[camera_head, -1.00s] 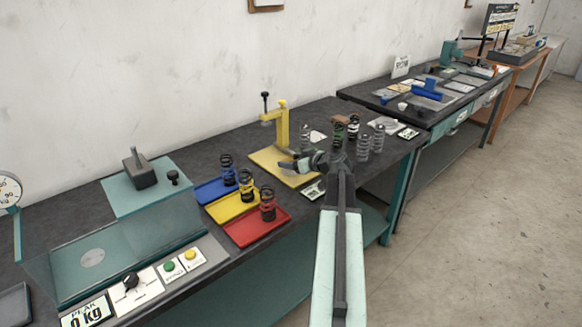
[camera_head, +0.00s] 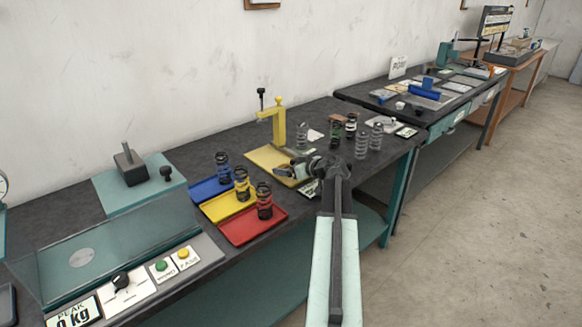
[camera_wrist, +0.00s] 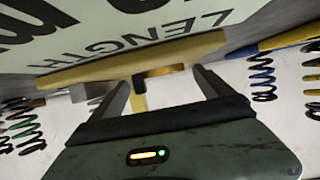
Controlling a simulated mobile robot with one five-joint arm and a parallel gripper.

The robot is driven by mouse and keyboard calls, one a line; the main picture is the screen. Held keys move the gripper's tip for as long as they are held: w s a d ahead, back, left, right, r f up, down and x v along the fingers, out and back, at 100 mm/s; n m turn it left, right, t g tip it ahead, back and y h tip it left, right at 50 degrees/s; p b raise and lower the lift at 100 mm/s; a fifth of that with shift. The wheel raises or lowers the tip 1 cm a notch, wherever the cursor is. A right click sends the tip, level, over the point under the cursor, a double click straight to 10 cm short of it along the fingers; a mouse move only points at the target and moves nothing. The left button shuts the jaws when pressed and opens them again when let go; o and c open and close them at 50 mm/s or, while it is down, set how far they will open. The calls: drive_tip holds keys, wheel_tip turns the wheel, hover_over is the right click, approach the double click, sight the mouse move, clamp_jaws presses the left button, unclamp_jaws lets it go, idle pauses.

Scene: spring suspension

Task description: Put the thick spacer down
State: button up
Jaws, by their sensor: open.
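My gripper (camera_head: 285,171) is over the right part of the yellow base plate (camera_head: 262,156) of the yellow gauge stand (camera_head: 277,122). In the wrist view my gripper (camera_wrist: 165,90) is open, its two dark fingers spread. Between them show a yellow post (camera_wrist: 138,95) and a dark-yellow piece (camera_wrist: 160,72), which look like parts of the stand. I cannot make out a thick spacer for certain in either view. The area under my gripper is partly hidden by my arm. A large card reading LENGTH (camera_wrist: 150,40) fills the top of the wrist view.
A blue tray (camera_head: 202,192), a yellow tray (camera_head: 215,207) and a red tray (camera_head: 245,232) hold coil springs left of the stand. Several loose springs (camera_head: 361,145) stand to the right. A teal press (camera_head: 110,250) takes up the near left.

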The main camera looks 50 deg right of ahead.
drive_tip(key=shift+s+r+p, duration=0.15)
drive_tip(key=shift+r+p, duration=0.15)
drive_tip(key=p+v, duration=0.4)
drive_tip(key=v, duration=0.6)
drive_tip(key=shift+s+r, duration=0.15)
drive_tip(key=shift+s, duration=0.65)
